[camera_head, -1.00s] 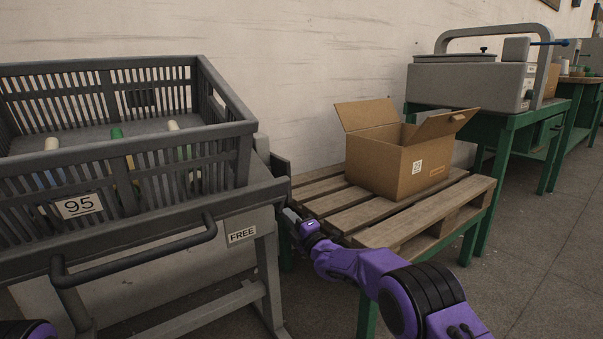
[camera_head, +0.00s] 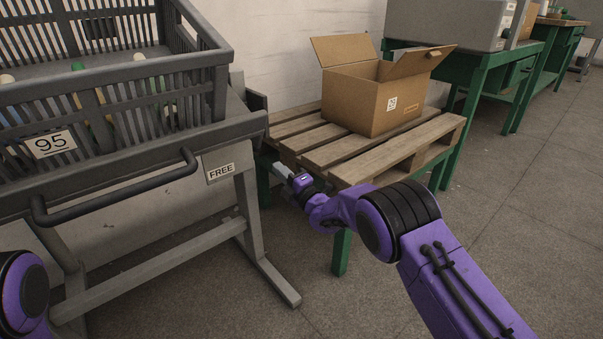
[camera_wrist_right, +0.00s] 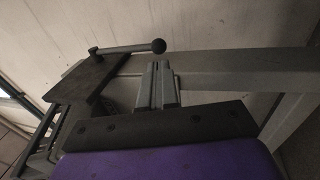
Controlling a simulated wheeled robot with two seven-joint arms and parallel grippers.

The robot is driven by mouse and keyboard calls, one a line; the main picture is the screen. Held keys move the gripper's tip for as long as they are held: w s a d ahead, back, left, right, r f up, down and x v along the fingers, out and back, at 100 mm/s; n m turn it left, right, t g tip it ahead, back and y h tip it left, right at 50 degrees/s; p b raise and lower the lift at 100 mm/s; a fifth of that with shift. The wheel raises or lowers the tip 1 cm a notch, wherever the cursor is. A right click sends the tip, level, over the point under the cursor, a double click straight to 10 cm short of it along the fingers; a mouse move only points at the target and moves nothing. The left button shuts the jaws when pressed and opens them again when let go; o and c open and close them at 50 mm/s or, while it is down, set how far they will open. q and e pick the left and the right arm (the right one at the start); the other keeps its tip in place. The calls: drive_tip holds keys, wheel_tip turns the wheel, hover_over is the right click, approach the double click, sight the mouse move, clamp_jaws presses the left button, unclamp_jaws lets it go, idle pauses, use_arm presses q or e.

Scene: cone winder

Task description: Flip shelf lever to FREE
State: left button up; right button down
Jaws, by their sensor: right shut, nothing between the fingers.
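The grey shelf frame (camera_head: 245,205) stands at the left in the head view, with a FREE label (camera_head: 221,172) on its right end. In the right wrist view, a lever with a grey rod and black ball knob (camera_wrist_right: 158,46) extends from a dark plate (camera_wrist_right: 82,78). I cannot make out this lever in the head view. My right gripper (camera_head: 282,171) is shut and empty beside the shelf's right end. Its fingertips (camera_wrist_right: 157,68) appear just below the knob in the wrist view; I cannot tell whether they touch. My left gripper is out of view.
A slatted grey crate (camera_head: 150,100) labelled 95 sits on the shelf, holding several cones. A dark handle bar (camera_head: 120,193) runs along the shelf front. A wooden pallet (camera_head: 395,165) on green legs carries an open cardboard box (camera_head: 365,105). Floor at the right is clear.

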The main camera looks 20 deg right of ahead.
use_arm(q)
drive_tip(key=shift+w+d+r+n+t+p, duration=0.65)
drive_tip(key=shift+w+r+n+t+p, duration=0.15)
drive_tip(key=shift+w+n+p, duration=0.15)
use_arm(e)
drive_tip(key=v, duration=0.6)
drive_tip(key=shift+s, duration=0.45)
